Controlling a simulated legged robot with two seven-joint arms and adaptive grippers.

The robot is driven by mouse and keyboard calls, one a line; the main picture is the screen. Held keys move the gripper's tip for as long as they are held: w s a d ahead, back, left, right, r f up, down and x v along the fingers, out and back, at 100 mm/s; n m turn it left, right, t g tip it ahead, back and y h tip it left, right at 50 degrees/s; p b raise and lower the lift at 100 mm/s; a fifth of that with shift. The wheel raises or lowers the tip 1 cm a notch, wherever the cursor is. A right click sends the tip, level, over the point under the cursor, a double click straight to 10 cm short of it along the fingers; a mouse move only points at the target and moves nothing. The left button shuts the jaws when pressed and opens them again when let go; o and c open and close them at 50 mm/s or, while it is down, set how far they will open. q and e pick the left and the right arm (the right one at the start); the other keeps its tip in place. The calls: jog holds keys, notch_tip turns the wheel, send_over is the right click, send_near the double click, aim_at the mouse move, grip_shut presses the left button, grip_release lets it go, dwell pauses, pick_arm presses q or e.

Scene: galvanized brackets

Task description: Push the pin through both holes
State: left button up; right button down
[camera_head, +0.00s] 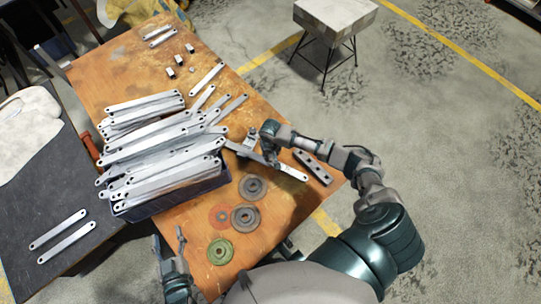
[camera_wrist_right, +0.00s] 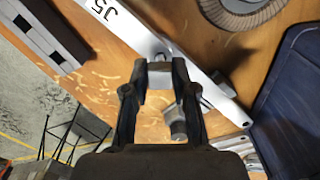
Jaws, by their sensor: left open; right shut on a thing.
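A galvanized bracket (camera_head: 289,172) lies on the orange table under my right gripper (camera_head: 262,150). In the right wrist view the bracket (camera_wrist_right: 135,28), marked "J5", runs diagonally past the fingertips. My right gripper (camera_wrist_right: 160,68) is shut on a small pale metal piece (camera_wrist_right: 159,75); I cannot tell whether it is the pin. A grey metal part (camera_wrist_right: 175,122) shows below the fingers. The holes at the work spot are too small or hidden to make out. My left gripper (camera_head: 168,242) is open and empty near the table's front edge, away from the bracket.
A dark blue crate (camera_head: 175,200) heaped with brackets stands left of my right gripper. Several abrasive discs (camera_head: 253,187) lie in front. A dark block with holes (camera_head: 312,166) lies to the right. Two brackets (camera_head: 66,243) lie on the dark mat (camera_head: 30,190).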

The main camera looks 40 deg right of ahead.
jog(key=shift+f, duration=1.6)
jog(key=c, duration=0.8)
grip_release()
jog(key=shift+c, duration=0.2)
notch_tip(320, 180, up, 12)
jog(key=shift+f, duration=0.1)
